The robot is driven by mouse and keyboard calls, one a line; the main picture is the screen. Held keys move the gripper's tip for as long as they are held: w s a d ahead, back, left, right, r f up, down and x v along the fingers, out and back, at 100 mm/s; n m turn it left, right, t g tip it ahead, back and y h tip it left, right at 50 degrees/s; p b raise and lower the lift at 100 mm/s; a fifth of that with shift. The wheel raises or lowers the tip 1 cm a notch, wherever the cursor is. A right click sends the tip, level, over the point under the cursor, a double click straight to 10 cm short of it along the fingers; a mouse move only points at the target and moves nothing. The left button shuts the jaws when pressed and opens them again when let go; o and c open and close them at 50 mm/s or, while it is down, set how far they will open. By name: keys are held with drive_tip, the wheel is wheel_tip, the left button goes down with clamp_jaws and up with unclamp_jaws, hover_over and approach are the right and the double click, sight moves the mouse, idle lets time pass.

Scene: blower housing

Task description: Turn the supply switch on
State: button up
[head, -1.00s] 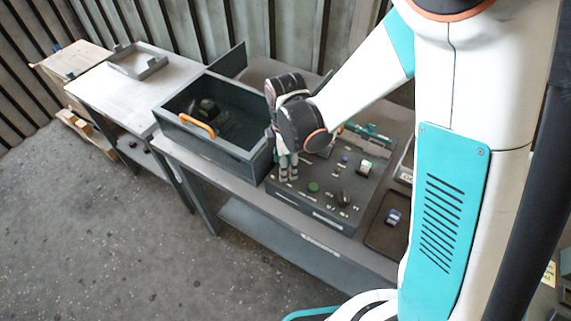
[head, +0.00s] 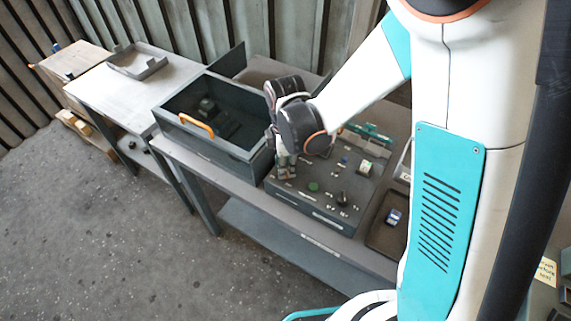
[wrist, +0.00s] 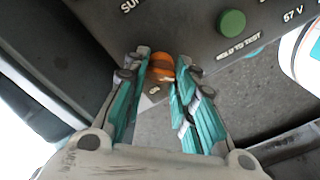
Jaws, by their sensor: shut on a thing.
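The supply switch (wrist: 160,66) is a small orange knob on the grey control panel (wrist: 195,30), beside lettering starting "SU" and an "ON" mark. My gripper (wrist: 161,72) has its two teal-and-grey fingers on either side of the knob, shut on it. In the head view my gripper (head: 286,172) points down at the left part of the panel (head: 322,213), and the fingers hide the switch there. I cannot tell the knob's exact turned position.
A green button (wrist: 231,22) marked "HOLD TO TEST" sits right of the switch. A black knob (head: 342,199) is farther right on the panel. An open grey box (head: 215,147) with an orange handle stands close on the left. A dark tray (head: 386,236) lies right.

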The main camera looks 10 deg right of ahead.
drive_tip(key=m+b, duration=0.2)
drive_tip(key=m, duration=0.2)
drive_tip(key=shift+f+m, duration=0.1)
drive_tip(key=shift+m, duration=0.2)
drive_tip(key=m+b, duration=0.1)
drive_tip(key=m, duration=0.3)
drive_tip(key=m+b, duration=0.1)
drive_tip(key=m, duration=0.4)
drive_tip(key=shift+m+b, duration=0.45)
drive_tip(key=shift+m, duration=1.45)
drive_tip(key=o, duration=1.1)
